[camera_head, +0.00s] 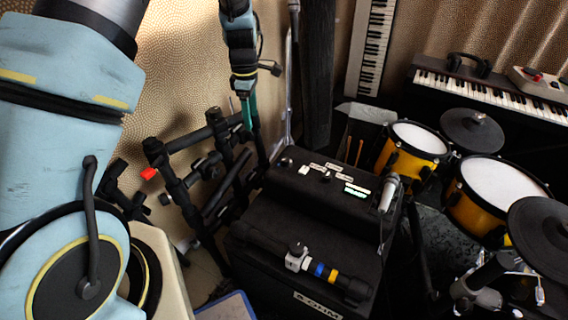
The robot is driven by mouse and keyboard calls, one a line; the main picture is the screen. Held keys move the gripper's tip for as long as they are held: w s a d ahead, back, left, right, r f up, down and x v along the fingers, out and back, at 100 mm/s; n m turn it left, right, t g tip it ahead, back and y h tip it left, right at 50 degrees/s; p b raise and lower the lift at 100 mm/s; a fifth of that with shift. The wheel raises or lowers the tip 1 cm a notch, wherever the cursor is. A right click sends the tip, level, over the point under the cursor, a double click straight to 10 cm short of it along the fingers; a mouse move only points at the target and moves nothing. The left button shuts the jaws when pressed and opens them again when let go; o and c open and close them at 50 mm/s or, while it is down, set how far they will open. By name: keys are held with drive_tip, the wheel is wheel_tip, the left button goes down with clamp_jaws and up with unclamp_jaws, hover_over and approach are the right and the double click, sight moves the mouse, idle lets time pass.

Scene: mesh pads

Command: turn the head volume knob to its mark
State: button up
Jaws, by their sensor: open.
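The black amplifier head (330,204) sits on a larger black cabinet (268,265). Its top panel carries small knobs and pale labels. One small knob (285,162) is at the panel's left end, and a pale one (326,177) is nearer the middle. I cannot read which is the volume knob, nor see its mark or pointer. My gripper (248,122) hangs with its teal fingers down, above and left of the head in the picture, apart from the knobs. It is open, with nothing seen between its fingers.
A microphone (389,193) stands at the head's right end. A black rack (190,165) with a red clamp is to the left. A bar with blue and yellow bands (325,272) lies across the cabinet front. Yellow drums (414,146) and a keyboard (490,88) fill the right.

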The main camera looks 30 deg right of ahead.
sight(285, 159)
drive_tip(key=s+d+f+n+b, duration=0.1)
drive_tip(key=s+d+f+n, duration=0.2)
drive_tip(key=d+f, duration=0.55)
drive_tip(key=f, duration=0.3)
drive_tip(key=f+p, duration=0.1)
drive_tip(key=f, duration=0.2)
drive_tip(key=d+f, duration=0.1)
drive_tip(key=f, duration=0.3)
drive_tip(key=shift+s, duration=0.1)
clamp_jaws()
